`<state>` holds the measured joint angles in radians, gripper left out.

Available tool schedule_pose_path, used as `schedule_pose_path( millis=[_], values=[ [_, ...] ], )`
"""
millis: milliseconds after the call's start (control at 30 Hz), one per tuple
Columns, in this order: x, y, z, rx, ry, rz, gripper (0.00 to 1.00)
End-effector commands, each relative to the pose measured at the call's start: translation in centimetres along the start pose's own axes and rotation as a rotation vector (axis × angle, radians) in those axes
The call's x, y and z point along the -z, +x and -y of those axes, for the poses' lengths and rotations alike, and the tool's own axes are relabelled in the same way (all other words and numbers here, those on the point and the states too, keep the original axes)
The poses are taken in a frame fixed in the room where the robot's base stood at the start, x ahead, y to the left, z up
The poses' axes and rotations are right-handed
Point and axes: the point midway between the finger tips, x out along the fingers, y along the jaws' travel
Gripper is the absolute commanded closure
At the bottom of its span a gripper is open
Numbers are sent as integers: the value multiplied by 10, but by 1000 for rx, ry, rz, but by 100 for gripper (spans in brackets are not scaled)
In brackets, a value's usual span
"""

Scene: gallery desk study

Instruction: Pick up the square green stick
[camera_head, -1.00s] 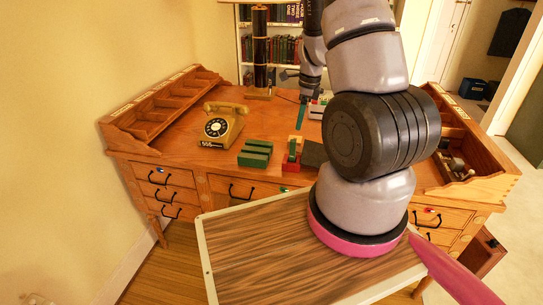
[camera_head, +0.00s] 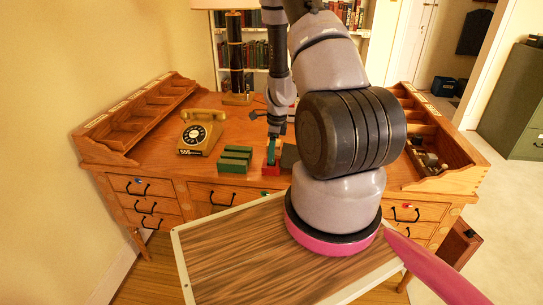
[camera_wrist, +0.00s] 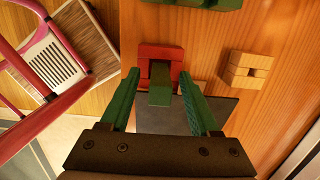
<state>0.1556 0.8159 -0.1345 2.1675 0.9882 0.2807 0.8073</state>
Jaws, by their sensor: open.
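The square green stick (camera_wrist: 160,84) stands in a red block (camera_wrist: 161,57) on the desk, seen from above in the wrist view. My gripper (camera_wrist: 158,78) is open, with one green finger on each side of the stick and a visible gap on both sides. In the head view, my gripper (camera_head: 271,152) points down over the red block (camera_head: 270,169) near the desk's front edge. There the stick is hard to tell apart from the fingers. How far down the stick the fingertips reach is unclear.
A ridged green block (camera_head: 235,158) lies left of the red block, with a gold telephone (camera_head: 200,133) beyond it. A dark flat pad (camera_wrist: 168,119) and a wooden block (camera_wrist: 247,70) are close by. Desk shelves (camera_head: 148,112) rise at the left.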

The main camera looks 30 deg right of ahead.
Motion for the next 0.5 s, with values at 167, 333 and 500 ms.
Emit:
schedule_pose_path(
  millis=[167, 333, 500],
  values=[
    [0, 2, 0, 1, 0, 0, 37],
    [0, 1, 0, 0, 0, 0, 80],
    [0, 1, 0, 1, 0, 0, 100]
  ],
)
